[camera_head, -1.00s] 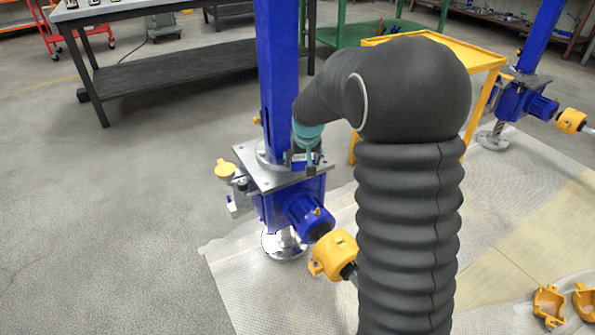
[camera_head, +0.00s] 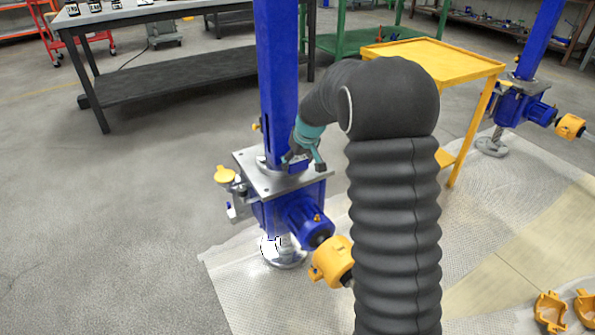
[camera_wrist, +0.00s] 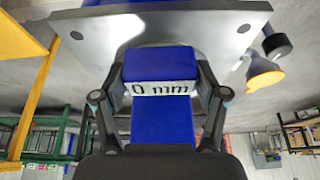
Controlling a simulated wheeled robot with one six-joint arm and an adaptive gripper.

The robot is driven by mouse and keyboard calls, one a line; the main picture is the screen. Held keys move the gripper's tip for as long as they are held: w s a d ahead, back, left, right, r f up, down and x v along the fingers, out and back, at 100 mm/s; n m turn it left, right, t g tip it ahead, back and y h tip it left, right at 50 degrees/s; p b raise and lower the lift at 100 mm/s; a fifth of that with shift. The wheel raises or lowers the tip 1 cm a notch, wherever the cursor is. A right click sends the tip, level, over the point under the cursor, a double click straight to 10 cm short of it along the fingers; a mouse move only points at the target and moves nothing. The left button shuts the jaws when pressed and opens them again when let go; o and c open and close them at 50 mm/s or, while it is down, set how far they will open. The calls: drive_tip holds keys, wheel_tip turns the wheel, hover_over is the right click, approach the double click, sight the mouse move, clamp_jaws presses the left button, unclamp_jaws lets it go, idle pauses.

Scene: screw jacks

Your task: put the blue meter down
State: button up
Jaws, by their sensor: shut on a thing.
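The blue meter (camera_wrist: 160,63) is between my gripper's fingers in the wrist view, with a white display reading "0 mm" facing the camera. My gripper (camera_wrist: 161,78) is shut on it, one finger at each side. The grey top plate (camera_wrist: 195,22) of the blue screw jack lies just beyond the meter; I cannot tell whether they touch. In the head view, my gripper (camera_head: 304,165) is low over the jack's plate (camera_head: 256,178), beside the upright blue column (camera_head: 280,85). The meter is mostly hidden or too small to tell there.
Yellow caps (camera_head: 225,174) and a yellow coupling (camera_head: 333,262) stick out from the jack. A yellow trolley (camera_head: 445,57) stands behind my arm. A dark workbench (camera_head: 170,75) is at the back left. Yellow half shells (camera_head: 550,312) lie at lower right. The left floor is clear.

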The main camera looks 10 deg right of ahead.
sight(299, 166)
drive_tip(key=shift+s+f, duration=0.2)
drive_tip(key=shift+f, duration=1.75)
drive_tip(key=c, duration=0.3)
drive_tip(key=o, duration=1.7)
drive_tip(key=shift+f, duration=0.2)
drive_tip(key=shift+c, duration=0.2)
drive_tip(key=shift+o, duration=0.2)
drive_tip(key=shift+w+r, duration=0.1)
drive_tip(key=shift+r, duration=0.15)
drive_tip(key=shift+r, duration=0.55)
drive_tip(key=v, duration=1.1)
drive_tip(key=s+r+m, duration=0.1)
drive_tip(key=s+r, duration=0.2)
drive_tip(key=s, duration=1.5)
drive_tip(key=s+a+r+m+t+h, duration=0.1)
drive_tip(key=s+r+m, duration=0.1)
drive_tip(key=s, duration=1.6)
drive_tip(key=shift+a+r+m, duration=0.15)
drive_tip(key=shift+r+m, duration=0.15)
drive_tip(key=shift+r, duration=0.35)
